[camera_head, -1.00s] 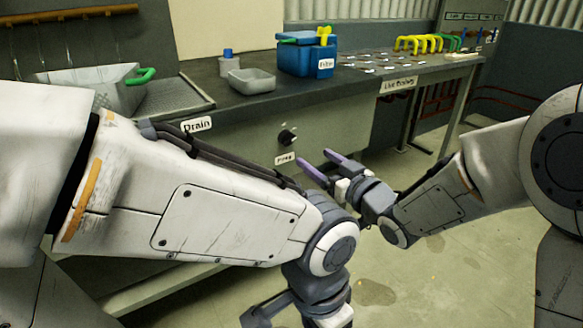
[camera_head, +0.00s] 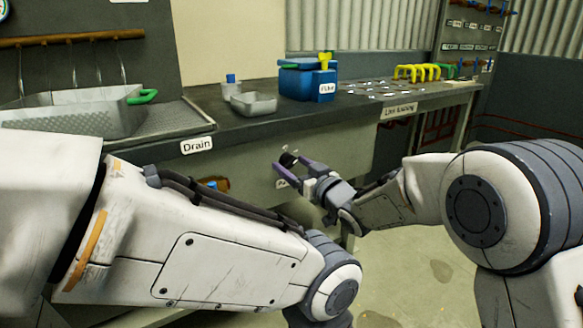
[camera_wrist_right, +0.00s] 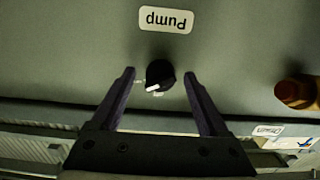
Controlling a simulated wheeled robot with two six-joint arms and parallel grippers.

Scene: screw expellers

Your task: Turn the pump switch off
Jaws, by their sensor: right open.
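The pump switch is a round black knob with a white pointer mark, on the front panel under the counter. In the head view the knob (camera_head: 288,159) shows between the fingertips of my right gripper (camera_head: 289,162). In the right wrist view the knob (camera_wrist_right: 160,75) is ahead, its pointer toward the lower left of that picture. The "Pump" label (camera_wrist_right: 166,19) appears upside down there. My left forearm is in the head view, but its gripper is out of frame.
The counter (camera_head: 225,115) holds a blue box (camera_head: 303,86), a grey tray (camera_head: 254,104) and a perforated basket (camera_head: 70,115). A "Drain" label (camera_head: 197,145) is on its edge. In the wrist view a red-brown rounded object (camera_wrist_right: 296,93) is right of the knob.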

